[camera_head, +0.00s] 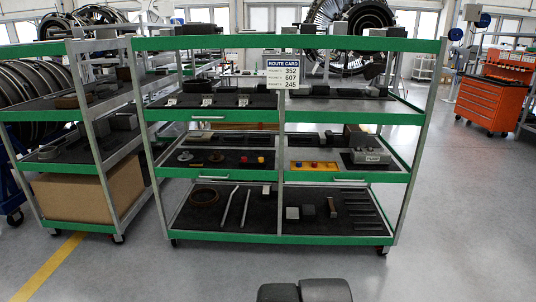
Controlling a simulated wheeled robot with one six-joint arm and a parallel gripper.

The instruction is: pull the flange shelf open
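A wheeled rack with green shelf fronts and grey posts (148,150) stands ahead of me. Its middle level has a left shelf (225,173) with round flange-like discs (185,156) and small red and yellow pieces. A light bar handle (213,178) is on that shelf's green front. The right shelf (345,178) beside it has its own handle (350,180). Another handle (207,118) is on the upper left shelf front. All these fronts look flush with the rack. No shelf label naming flanges is readable. My gripper's fingers do not show; only dark rounded parts of my arm show at the bottom edge.
A route card sign (283,74) hangs on the rack's upper front. A second rack with a cardboard box (90,190) stands close on the left. An orange tool cabinet (490,95) is at the far right. The grey floor before the rack is clear.

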